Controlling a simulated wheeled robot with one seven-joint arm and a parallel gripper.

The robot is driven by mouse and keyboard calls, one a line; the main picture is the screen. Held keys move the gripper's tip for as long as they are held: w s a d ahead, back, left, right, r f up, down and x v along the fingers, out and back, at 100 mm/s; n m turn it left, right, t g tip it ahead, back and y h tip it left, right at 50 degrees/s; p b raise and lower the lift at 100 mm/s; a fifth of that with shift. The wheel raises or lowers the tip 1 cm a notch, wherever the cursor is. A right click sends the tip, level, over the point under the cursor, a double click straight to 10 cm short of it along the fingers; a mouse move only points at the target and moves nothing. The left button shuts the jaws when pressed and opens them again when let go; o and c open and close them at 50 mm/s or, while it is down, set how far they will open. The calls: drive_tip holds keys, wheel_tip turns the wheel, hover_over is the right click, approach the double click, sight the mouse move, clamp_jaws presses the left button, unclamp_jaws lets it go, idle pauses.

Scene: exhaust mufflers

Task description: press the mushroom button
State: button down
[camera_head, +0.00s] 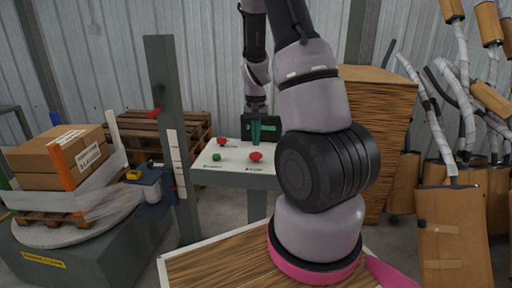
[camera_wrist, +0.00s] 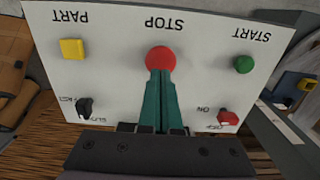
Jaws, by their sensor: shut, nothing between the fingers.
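The red mushroom button (camera_wrist: 160,58), labelled STOP, stands on the white panel in the wrist view. It also shows as a red cap (camera_head: 256,157) near the panel's front edge in the head view. My gripper (camera_wrist: 160,76) has its two green fingers together with nothing between them. Their tips overlap the lower part of the red cap in the wrist view. In the head view, my gripper (camera_head: 256,144) points down just behind the cap. I cannot tell whether the tips touch it.
The white panel (camera_wrist: 115,57) also bears a yellow PART button (camera_wrist: 72,49), a green START button (camera_wrist: 243,64), a black selector (camera_wrist: 85,107) and a red ON/OFF switch (camera_wrist: 228,117). A grey post (camera_head: 172,130) stands left of the panel. My arm hides the panel's right side.

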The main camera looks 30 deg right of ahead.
drive_tip(key=shift+f, duration=1.7)
drive_tip(key=shift+s+f, duration=0.25)
drive_tip(key=shift+f, duration=0.8)
wheel_tip(320, 180, up, 15)
drive_tip(key=shift+w+f, duration=0.15)
drive_tip(key=shift+w, duration=0.15)
wheel_tip(320, 180, up, 14)
drive_tip(key=f+n+t+y, duration=0.1)
drive_tip(key=t, duration=0.3)
hover_over(256, 154)
drive_tip(key=s+a, duration=0.7)
drive_tip(key=a, duration=0.1)
drive_tip(key=s+a+r+n+t, duration=0.1)
drive_tip(key=s+a+r, duration=0.2)
drive_tip(key=s, duration=0.3)
drive_tip(key=s+a+r+t+y, duration=0.1)
drive_tip(key=s+a+r+t, duration=0.1)
drive_tip(key=s, duration=0.5)
wheel_tip(256, 154, up, 2)
drive_tip(key=shift+a+r+n, duration=0.15)
drive_tip(key=shift+a+n, duration=0.25)
drive_tip(key=shift+a, duration=0.35)
